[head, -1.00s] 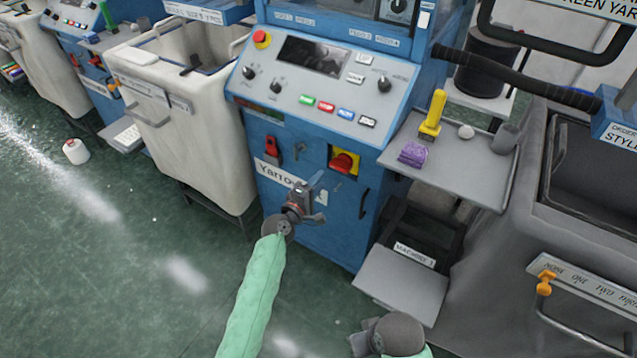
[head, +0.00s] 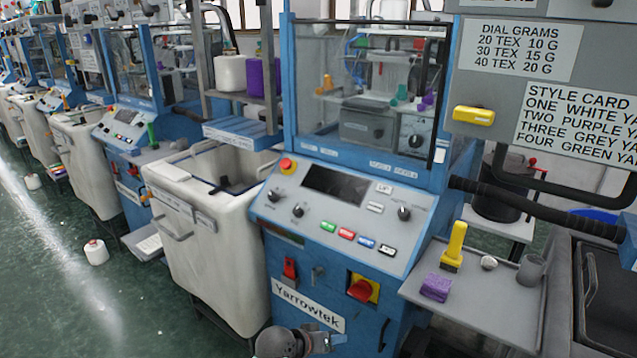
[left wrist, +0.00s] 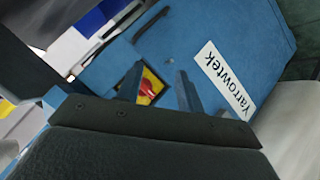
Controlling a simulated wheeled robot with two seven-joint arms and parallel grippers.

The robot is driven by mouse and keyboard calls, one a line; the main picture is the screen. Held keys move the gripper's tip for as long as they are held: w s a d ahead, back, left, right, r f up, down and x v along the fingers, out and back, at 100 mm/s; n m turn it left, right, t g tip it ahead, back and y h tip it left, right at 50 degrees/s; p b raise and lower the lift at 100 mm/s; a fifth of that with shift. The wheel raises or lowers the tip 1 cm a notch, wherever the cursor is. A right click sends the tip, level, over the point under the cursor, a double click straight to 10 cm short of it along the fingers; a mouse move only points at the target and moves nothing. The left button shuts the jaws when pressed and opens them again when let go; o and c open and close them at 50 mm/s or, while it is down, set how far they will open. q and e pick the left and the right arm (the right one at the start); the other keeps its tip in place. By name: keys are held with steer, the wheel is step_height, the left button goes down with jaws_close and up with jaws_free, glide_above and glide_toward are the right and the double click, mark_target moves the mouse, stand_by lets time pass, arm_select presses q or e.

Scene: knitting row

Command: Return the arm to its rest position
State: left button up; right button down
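My left gripper (head: 326,342) shows at the bottom edge of the head view, in front of the lower blue front of the Yarrowtek machine (head: 305,305). Only its wrist end shows there; the rest of the arm is below the frame. In the left wrist view its two fingers (left wrist: 160,90) stand apart with nothing between them. Behind the gap is the machine's blue front with the red knob on a yellow plate (left wrist: 150,87). My right gripper is out of the picture.
A shelf (head: 470,302) at right holds a yellow-handled brush (head: 454,248), a purple block (head: 436,287) and a grey cup (head: 531,269). A white bin (head: 205,240) stands left of the machine. Open green floor (head: 50,290) lies at far left.

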arm_select(q)
steer(key=s+a+f+g+y, duration=0.1)
steer(key=s+a+y, duration=0.2)
steer(key=s+a, duration=0.55)
steer(key=s+a+g+y, duration=0.1)
steer(key=s+a+y, duration=0.2)
steer(key=s+a, duration=0.55)
steer(key=s+f+g, duration=0.1)
steer(key=s+f, duration=0.2)
steer(key=s, duration=0.5)
steer(key=s+f+g, duration=0.1)
steer(key=s+f, duration=0.2)
steer(key=s, duration=0.6)
steer(key=shift+g+y+p, duration=0.4)
steer(key=shift+p, duration=0.05)
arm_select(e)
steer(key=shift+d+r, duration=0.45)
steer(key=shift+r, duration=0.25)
arm_select(q)
steer(key=shift+s, duration=0.1)
